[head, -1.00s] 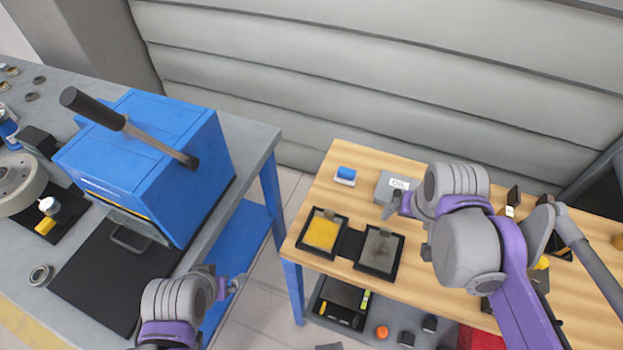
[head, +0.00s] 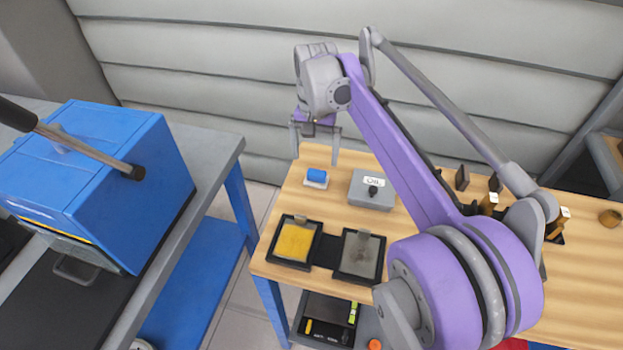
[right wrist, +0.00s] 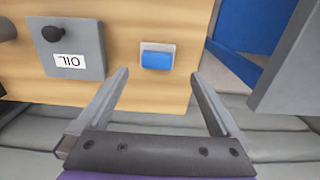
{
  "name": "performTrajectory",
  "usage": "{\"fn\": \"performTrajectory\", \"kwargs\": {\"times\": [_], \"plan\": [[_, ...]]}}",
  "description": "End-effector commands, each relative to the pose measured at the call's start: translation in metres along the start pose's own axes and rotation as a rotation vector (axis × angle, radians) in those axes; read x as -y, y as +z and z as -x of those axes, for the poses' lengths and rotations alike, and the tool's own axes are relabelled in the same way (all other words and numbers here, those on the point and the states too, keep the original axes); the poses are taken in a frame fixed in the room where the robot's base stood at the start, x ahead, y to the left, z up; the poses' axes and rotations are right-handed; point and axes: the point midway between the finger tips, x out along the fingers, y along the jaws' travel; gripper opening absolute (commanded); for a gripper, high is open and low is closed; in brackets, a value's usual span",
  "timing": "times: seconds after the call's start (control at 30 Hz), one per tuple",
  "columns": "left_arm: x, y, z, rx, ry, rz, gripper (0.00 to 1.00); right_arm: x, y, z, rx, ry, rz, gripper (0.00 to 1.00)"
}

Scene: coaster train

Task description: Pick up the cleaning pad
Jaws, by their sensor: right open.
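The cleaning pad looks to be the small blue block with a white base (head: 316,177) near the back left of the wooden table. It also shows in the right wrist view (right wrist: 157,57), ahead of and between the open fingers. My right gripper (head: 316,156) is open and empty, above and just behind the pad at the table's back edge, with its fingers pointing down. It also shows in the right wrist view (right wrist: 165,95). The fingers appear apart from the pad. My left gripper is not in view.
A grey OIL box (head: 371,191) stands right of the pad. Two black trays, one with a yellow insert (head: 295,241) and one with a grey insert (head: 359,255), lie in front. A blue press (head: 100,180) stands on the left bench. My right arm covers the table's middle.

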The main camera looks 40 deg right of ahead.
Motion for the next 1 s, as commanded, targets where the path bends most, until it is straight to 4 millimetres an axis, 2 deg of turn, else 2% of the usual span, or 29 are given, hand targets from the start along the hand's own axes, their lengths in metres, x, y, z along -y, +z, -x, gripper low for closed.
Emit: {"fn": "performTrajectory", "kwargs": {"times": [0.03, 0.27, 0.5, 0.63, 0.83, 1.0], "plan": [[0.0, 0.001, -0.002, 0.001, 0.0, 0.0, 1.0, 0.0, 0.0, -0.007, 0.0, 0.0, 0.001, 1.0], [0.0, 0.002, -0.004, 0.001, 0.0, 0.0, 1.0, -0.002, 0.001, -0.026, -0.001, 0.0, 0.001, 1.0], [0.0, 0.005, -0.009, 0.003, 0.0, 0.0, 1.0, -0.005, 0.001, -0.061, -0.001, 0.0, 0.001, 1.0], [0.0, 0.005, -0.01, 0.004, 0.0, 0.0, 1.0, -0.005, 0.002, -0.067, -0.001, 0.0, 0.001, 1.0], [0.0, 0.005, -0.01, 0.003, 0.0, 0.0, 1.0, -0.005, 0.002, -0.067, -0.001, 0.0, 0.001, 1.0], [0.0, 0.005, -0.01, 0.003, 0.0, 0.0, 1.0, -0.005, 0.002, -0.067, -0.001, 0.0, 0.002, 0.69]]}}
